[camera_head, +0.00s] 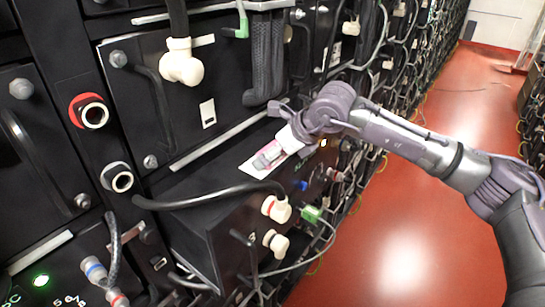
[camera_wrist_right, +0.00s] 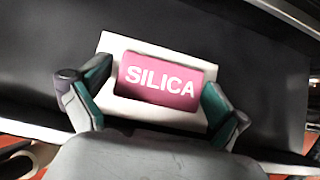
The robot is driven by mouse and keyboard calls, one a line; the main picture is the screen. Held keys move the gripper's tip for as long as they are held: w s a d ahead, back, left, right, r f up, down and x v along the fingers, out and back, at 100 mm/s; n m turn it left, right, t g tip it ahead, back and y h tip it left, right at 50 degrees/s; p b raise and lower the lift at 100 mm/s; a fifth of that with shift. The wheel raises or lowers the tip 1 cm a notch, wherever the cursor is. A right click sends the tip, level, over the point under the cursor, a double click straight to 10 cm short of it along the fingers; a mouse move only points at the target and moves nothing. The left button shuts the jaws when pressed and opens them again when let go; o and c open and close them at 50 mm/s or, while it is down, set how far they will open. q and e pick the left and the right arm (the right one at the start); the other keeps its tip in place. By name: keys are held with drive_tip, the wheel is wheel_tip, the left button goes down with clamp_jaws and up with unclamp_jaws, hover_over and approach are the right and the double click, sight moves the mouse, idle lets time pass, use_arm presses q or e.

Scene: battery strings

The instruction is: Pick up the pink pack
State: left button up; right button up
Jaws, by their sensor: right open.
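The pink pack (camera_wrist_right: 168,80), marked SILICA, lies on a white rectangular pad (camera_wrist_right: 140,112) in the right wrist view. In the head view a small part of the pink pack (camera_head: 268,156) shows on top of a pulled-out black battery module (camera_head: 200,200), partly hidden by my gripper. My right gripper (camera_wrist_right: 155,100) is open, with one finger on each side of the pack. I see a gap between the right finger and the pack; contact at the left is unclear. My left gripper is not in view.
The black rack (camera_head: 130,30) with modules, cables and white connectors (camera_head: 182,62) surrounds the pulled-out module. A thick black cable (camera_head: 210,197) arches along the module's left side. The red floor (camera_head: 440,120) to the right is open.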

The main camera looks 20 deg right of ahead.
drive_tip(key=shift+c, duration=0.3)
drive_tip(key=c, duration=1)
drive_tip(key=shift+r+p, duration=0.85)
drive_tip(key=shift+r, duration=1.5)
drive_tip(key=shift+s+d+f+b, duration=0.1)
drive_tip(key=shift+s+d+b, duration=0.15)
drive_tip(key=shift+s+b, duration=0.05)
drive_tip(key=s+d+b, duration=0.1)
drive_tip(key=s+d, duration=0.1)
drive_tip(key=s, duration=0.1)
drive_tip(key=s+d+b, duration=0.2)
drive_tip(key=s, duration=0.1)
drive_tip(key=s+d+b, duration=0.2)
drive_tip(key=s+d, duration=0.1)
